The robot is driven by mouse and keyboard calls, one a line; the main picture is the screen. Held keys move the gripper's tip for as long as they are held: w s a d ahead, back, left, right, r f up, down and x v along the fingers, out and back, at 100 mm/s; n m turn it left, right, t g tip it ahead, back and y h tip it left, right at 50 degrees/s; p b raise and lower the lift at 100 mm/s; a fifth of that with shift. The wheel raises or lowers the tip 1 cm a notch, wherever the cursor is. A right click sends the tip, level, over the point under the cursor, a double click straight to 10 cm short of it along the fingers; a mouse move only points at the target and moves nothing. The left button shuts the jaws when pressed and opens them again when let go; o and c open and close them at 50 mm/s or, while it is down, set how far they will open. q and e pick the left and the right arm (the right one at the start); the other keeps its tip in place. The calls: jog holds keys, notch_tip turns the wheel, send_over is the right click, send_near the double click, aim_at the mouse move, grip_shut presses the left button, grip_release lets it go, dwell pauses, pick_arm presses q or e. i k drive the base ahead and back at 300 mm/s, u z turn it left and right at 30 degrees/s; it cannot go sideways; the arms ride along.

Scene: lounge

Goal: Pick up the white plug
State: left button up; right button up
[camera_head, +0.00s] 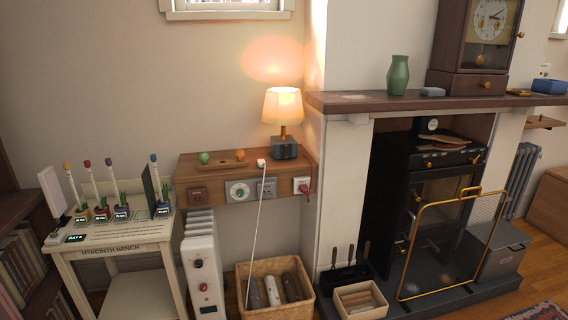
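A small white plug (261,162) lies on top of the wooden wall shelf (222,168), left of the lamp's base. A white cord (256,225) runs from it over the shelf's front edge and down towards the basket. Neither of my grippers is in view.
A lit lamp (283,108) stands close right of the plug; green and orange knobs are to its left. Sockets line the shelf front, one with a red plug (303,190). Below are a white heater (204,270) and a wicker basket (268,264). The hyacinth bench (110,246) stands left.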

aim_at(260, 162)
jog(key=z, duration=0.35)
jog(key=k, duration=0.4)
jog(key=u, duration=0.85)
jog(key=i, duration=2.05)
jog(key=z, duration=0.7)
